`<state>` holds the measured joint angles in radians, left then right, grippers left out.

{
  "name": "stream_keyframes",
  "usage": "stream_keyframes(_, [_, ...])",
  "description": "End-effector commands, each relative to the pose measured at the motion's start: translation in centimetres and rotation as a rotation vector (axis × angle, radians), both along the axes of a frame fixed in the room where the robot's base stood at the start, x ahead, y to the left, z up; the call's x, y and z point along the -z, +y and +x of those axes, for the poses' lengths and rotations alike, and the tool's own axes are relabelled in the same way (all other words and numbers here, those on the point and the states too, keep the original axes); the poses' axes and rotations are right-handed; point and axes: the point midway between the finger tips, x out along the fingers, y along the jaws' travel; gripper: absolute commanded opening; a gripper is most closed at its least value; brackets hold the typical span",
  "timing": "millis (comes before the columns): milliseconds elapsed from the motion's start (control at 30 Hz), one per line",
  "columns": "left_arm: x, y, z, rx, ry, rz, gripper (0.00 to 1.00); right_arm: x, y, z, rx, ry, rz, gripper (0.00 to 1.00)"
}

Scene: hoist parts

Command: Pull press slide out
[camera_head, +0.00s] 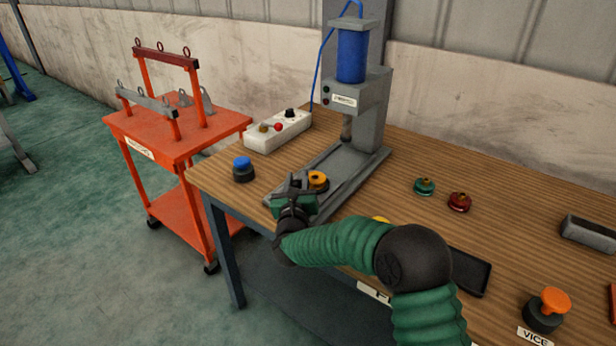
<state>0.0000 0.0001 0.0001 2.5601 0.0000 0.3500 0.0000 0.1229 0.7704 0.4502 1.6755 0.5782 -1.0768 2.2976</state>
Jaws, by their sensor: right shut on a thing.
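The grey press (370,105) with a blue cylinder on top stands at the back of the wooden table. Its slide (345,165) is a long grey track that runs from under the ram towards the near left table edge. An orange-yellow round part with a dark centre (318,180) sits at the slide's near end. My right gripper (297,183) is at this near end, just left of the round part, and is shut on the slide's end. The gripper and green wrist hide the exact grip. My left gripper is not in view.
A white control box (277,131) and a blue-topped button (243,169) stand left of the press. Green (424,186) and red (459,201) knobs, a dark tray (468,272) and an orange-topped vice button (546,309) lie to the right. An orange cart (175,135) stands beyond the table's left edge.

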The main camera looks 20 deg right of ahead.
Motion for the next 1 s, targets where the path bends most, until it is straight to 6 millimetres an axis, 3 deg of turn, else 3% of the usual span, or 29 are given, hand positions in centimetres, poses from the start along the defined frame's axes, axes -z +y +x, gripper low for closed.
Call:
stream_keyframes(100, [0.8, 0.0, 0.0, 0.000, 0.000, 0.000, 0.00, 0.3, 1.2, -0.9, -0.003, 0.002, -0.002, 0.00])
stream_keyframes(400, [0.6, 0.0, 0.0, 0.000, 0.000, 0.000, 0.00, 0.1, 1.3, -1.0, -0.001, 0.002, -0.002, 0.00])
stream_keyframes(433, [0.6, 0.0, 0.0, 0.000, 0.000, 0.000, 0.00, 0.1, 1.3, -1.0, -0.001, 0.002, -0.002, 0.30])
stream_keyframes(600, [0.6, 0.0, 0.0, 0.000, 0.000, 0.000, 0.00, 0.0, 1.3, -1.0, 0.000, 0.002, -0.003, 0.50])
stream_keyframes(867, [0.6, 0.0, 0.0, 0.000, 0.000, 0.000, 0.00, 0.0, 1.3, -1.1, 0.000, 0.001, -0.003, 0.50])
stream_keyframes(1000, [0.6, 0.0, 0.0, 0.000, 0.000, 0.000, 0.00, 0.0, 1.7, -2.2, -0.002, 0.002, -0.002, 0.50])
